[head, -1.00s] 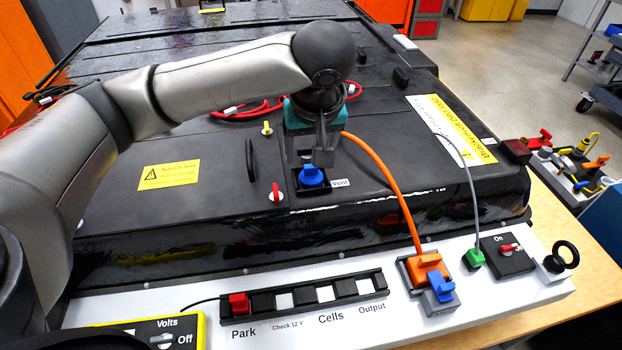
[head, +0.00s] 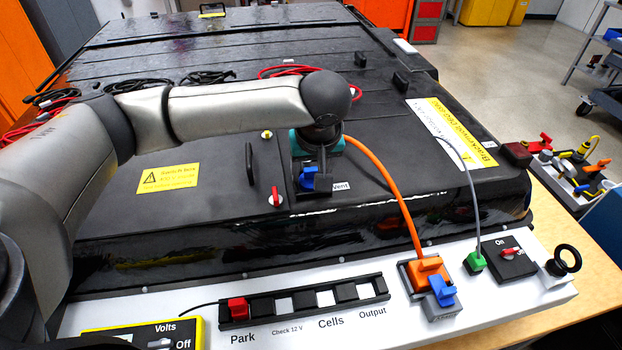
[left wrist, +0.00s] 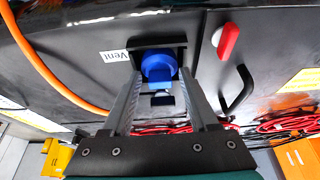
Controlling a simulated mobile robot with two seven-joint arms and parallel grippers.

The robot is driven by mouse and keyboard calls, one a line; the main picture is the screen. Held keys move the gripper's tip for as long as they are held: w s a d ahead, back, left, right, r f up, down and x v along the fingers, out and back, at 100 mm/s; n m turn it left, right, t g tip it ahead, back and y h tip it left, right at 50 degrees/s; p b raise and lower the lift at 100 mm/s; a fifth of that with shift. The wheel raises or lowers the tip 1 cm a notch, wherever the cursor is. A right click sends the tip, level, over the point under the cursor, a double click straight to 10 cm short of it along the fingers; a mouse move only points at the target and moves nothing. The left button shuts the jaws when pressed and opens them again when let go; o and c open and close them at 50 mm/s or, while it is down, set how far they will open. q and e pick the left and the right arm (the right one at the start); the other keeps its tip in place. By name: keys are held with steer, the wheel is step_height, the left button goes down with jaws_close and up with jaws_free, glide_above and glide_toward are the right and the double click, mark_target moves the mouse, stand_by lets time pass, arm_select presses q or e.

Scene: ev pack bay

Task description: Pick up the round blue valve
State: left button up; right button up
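The round blue valve (head: 307,178) sits in its black square holder beside the "Vent" label on the dark pack lid. It also shows in the left wrist view (left wrist: 158,67), with a raised blue grip bar. My left gripper (head: 311,183) is over the valve, pointing down. In the left wrist view its two fingers (left wrist: 160,82) are apart, one on each side of the valve, with a gap visible around the grip bar. The fingers partly hide the valve in the head view. My right gripper is in neither view.
A red lever (head: 275,199) and a black handle (head: 250,163) stand left of the valve. An orange cable (head: 390,185) runs close by on the right to an orange plug (head: 427,272). A white panel (head: 400,330) with sockets lies along the front.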

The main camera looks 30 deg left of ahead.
arm_select(q)
steer(key=c, duration=0.8)
steer(key=shift+r, duration=0.15)
